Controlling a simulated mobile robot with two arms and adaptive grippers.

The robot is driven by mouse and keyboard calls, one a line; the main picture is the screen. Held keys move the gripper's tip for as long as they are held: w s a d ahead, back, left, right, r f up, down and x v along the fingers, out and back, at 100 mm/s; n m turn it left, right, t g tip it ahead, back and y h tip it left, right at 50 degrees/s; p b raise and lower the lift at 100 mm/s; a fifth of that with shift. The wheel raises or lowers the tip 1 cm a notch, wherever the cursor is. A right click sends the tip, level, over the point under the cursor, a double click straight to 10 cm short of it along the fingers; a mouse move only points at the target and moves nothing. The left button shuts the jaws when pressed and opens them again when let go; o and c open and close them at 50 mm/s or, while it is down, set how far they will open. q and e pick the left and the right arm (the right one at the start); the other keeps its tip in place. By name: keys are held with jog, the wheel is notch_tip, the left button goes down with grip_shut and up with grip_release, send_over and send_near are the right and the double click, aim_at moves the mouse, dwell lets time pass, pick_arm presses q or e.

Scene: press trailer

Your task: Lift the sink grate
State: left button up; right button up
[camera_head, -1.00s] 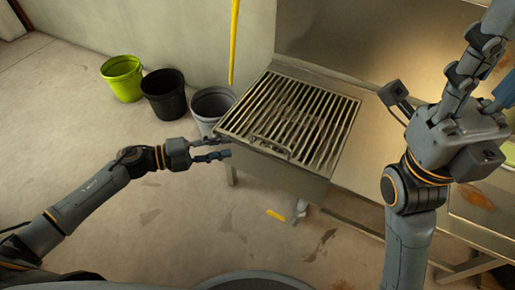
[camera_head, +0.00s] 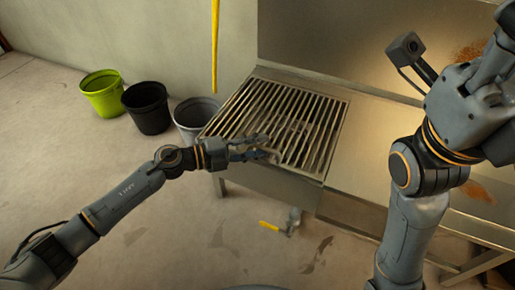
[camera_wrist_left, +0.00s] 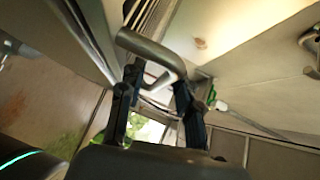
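The sink grate (camera_head: 310,122), a rectangle of parallel metal bars, lies flat on top of the metal sink (camera_head: 262,185). My left gripper (camera_head: 262,148) is over the grate's front edge, by its handle. In the left wrist view, the curved metal handle (camera_wrist_left: 150,46) rises just ahead of and between the fingers of my left gripper (camera_wrist_left: 157,88). These fingers are apart, and I cannot tell whether they touch the handle. My right gripper (camera_head: 485,85) is at the upper right, well away from the grate; its fingers are largely cut off by the frame edge.
A green bucket (camera_head: 104,100), a black bucket (camera_head: 147,112) and a grey bucket (camera_head: 192,128) stand on the floor left of the sink. A yellow pole (camera_head: 215,45) hangs behind them. A metal counter (camera_head: 360,165) extends right. A yellow-handled valve (camera_head: 270,226) is below.

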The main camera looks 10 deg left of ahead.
pick_arm(q)
jog(key=shift+w+d, duration=0.1)
jog(key=shift+d, duration=0.05)
jog(key=shift+c, duration=0.4)
grip_shut()
